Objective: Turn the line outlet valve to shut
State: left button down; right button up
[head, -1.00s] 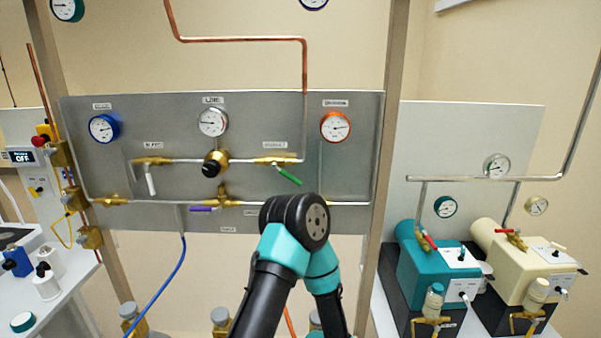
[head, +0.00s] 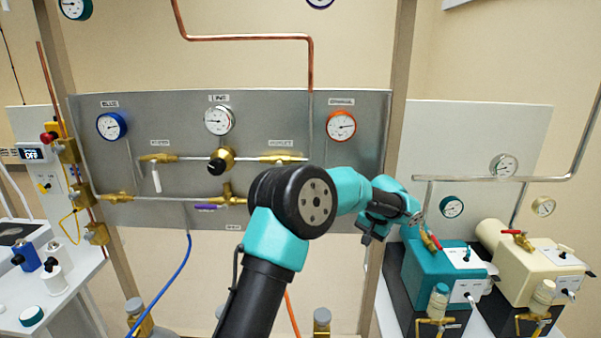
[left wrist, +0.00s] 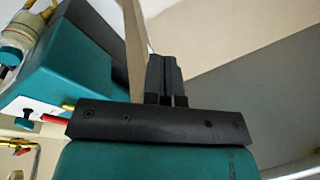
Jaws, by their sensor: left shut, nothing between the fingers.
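The line outlet valve (head: 278,158) is the brass body under the right-hand label in the middle of the steel panel. Its green lever is hidden behind the big black joint of my left arm. My left arm rises from the bottom centre and bends to the right, its wrist beside the teal pump, well away from the valve. In the left wrist view my left gripper (left wrist: 166,72) is shut and empty, its dark fingers together. In the head view its fingertips cannot be made out. My right gripper is not in view.
The panel also carries the white-lever inlet valve (head: 156,170), a brass regulator (head: 220,160), a purple-handled valve (head: 208,206) and several gauges. The teal pump (head: 432,270) and cream pump (head: 545,270) stand at right. A copper pipe (head: 310,70) drops to the panel.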

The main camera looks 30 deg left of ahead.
pick_arm(q)
jog(key=s+a+r+n+y, duration=0.1)
jog(key=s+a+r+n, duration=0.1)
jog(key=r, duration=0.9)
jog(key=s+a+r+n+g+y, duration=0.1)
jog(key=s+a+r+n+y, duration=0.1)
jog(key=r, duration=0.9)
jog(key=s+a+r+n+g+y, duration=0.1)
jog(key=a+r, duration=0.4)
jog(key=r, duration=0.6)
jog(key=shift+s+a+r+n+y, duration=0.1)
jog(key=shift+s+r+n+y, duration=0.1)
jog(key=shift+s+n, duration=0.3)
jog(key=shift+s+r+n+y, duration=0.1)
jog(key=shift+s+n+y, duration=0.15)
jog(key=shift+s, duration=0.45)
jog(key=shift+a+f, duration=0.1)
jog(key=shift+f, duration=0.1)
jog(key=x, duration=1.3)
jog(key=shift+a+f, duration=0.2)
jog(key=shift+f, duration=0.1)
jog(key=shift+s+a, duration=0.1)
jog(key=shift+s, duration=0.05)
